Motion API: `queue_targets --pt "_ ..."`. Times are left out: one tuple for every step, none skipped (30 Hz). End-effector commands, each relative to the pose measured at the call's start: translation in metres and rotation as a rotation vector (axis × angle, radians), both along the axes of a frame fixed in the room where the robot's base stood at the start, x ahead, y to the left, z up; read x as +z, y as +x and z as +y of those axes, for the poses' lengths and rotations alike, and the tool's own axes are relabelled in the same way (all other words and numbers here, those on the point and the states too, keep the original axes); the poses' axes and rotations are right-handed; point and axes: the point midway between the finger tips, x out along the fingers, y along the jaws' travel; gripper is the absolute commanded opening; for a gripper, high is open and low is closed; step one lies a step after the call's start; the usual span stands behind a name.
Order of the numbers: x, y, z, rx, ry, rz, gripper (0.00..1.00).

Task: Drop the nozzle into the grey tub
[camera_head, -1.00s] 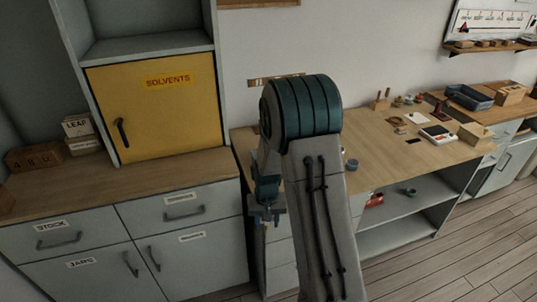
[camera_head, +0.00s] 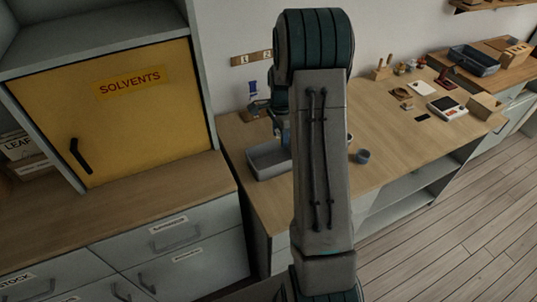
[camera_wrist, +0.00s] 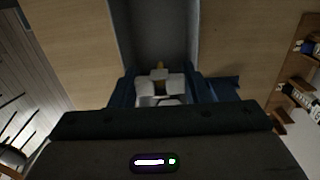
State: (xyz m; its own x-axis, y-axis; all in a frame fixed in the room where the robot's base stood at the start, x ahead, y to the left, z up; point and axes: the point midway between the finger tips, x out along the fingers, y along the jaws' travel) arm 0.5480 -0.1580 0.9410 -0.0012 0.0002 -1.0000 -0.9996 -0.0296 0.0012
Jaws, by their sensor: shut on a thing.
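The grey tub (camera_head: 262,166) sits on the near left part of the wooden bench, partly hidden by my arm. My gripper (camera_head: 284,135) is above the tub's right side in the head view. In the wrist view, my gripper (camera_wrist: 163,90) has its blue fingers on either side of a pale piece with a yellowish tip, the nozzle (camera_wrist: 160,78), and is shut on it. The tub (camera_wrist: 122,30) shows in the wrist view beyond the nozzle, its inside dark. The nozzle cannot be made out in the head view.
A small dark cup (camera_head: 363,156) stands on the bench (camera_head: 390,145) right of my arm. A dark tray (camera_head: 473,60) and several small items lie farther back right. The yellow solvents cabinet (camera_head: 130,120) stands at the left. A rack (camera_wrist: 300,85) shows right in the wrist view.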

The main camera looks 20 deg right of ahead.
Motion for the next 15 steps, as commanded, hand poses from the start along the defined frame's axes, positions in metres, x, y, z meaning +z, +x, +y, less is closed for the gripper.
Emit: queue_targets --pt "-0.005 0.0 0.001 0.001 0.0 0.001 0.3" --pt "-0.008 0.0 0.001 0.002 0.0 0.001 0.3" --pt "-0.012 0.0 0.001 0.003 0.0 0.001 0.3" --pt "-0.015 0.0 0.001 0.003 0.0 0.0 0.3" --pt "-0.018 0.0 0.001 0.004 0.0 0.0 0.3" --pt "-0.023 0.0 0.001 0.004 0.0 0.0 0.3" --pt "-0.027 0.0 0.001 0.004 0.0 0.0 0.3" --pt "-0.031 0.0 0.001 0.004 0.0 0.0 0.3" --pt "-0.036 0.0 0.001 0.004 0.0 0.0 0.3" --pt "-0.039 0.0 0.001 0.005 0.001 0.001 0.3" --pt "-0.043 0.0 0.001 0.005 0.001 0.001 0.3" --pt "-0.047 0.0 0.001 0.005 0.001 0.001 0.3" --pt "-0.05 0.0 0.001 0.004 0.0 0.001 0.3" --pt "-0.053 0.0 0.001 0.004 0.0 0.0 0.3" --pt "-0.055 0.0 0.001 0.004 0.0 0.0 0.3"
